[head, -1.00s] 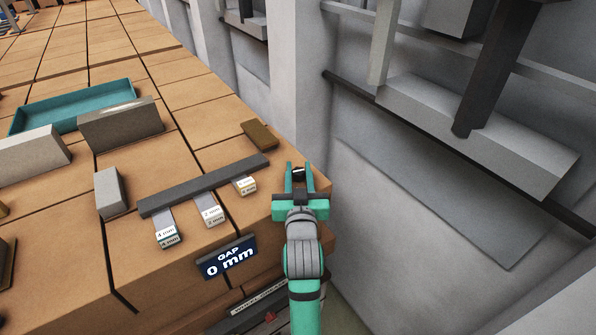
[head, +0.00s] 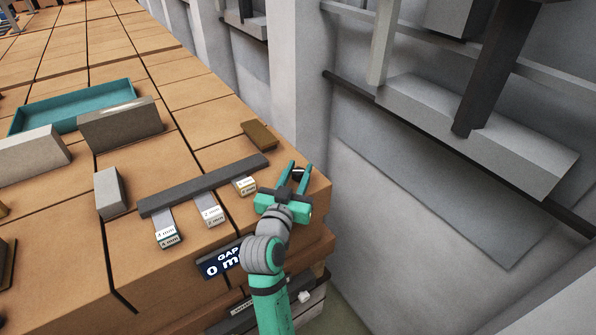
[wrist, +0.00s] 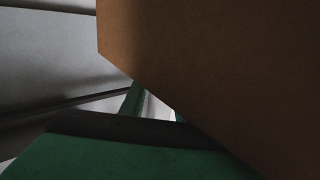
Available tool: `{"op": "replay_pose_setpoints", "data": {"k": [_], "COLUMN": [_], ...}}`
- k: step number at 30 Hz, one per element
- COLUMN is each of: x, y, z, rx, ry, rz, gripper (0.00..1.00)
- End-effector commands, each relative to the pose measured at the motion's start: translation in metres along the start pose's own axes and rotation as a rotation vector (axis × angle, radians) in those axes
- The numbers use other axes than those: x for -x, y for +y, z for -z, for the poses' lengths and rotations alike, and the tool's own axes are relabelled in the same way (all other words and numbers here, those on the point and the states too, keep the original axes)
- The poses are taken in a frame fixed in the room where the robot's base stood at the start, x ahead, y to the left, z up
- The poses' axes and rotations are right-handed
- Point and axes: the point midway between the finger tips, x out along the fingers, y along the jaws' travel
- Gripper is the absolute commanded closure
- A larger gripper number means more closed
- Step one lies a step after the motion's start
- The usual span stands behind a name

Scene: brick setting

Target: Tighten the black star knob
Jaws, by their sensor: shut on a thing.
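In the wrist view the green gripper body fills the bottom, and the fingers (wrist: 152,104) are mostly hidden behind a brown block edge. The knob cannot be made out there.
A dark bar (head: 205,186) lies left of my gripper, with tagged gauge strips (head: 210,215) in front. The blue gap sign (head: 217,266) reads 0 mm, partly covered by my arm. A brown block (head: 259,136) lies behind. A grey wall (head: 400,190) stands to the right.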

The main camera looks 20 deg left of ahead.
Motion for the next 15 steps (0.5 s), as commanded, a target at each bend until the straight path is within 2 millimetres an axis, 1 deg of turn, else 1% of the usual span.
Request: {"op": "replay_pose_setpoints", "data": {"k": [7, 8, 9, 10, 15], "x": [-0.0003, -0.0003, -0.0003, -0.0004, -0.0003], "y": [0.0000, 0.0000, 0.0000, 0.0000, -0.0002], "z": [-0.0015, -0.0016, -0.0016, -0.0015, -0.0009], "rx": [0.001, 0.001, 0.001, 0.001, 0.001], "ry": [-0.004, -0.004, -0.004, -0.003, -0.002], "rz": [0.000, 0.000, 0.000, 0.000, 0.001], "gripper": [0.94, 0.69, 0.59, 0.53, 0.53]}}
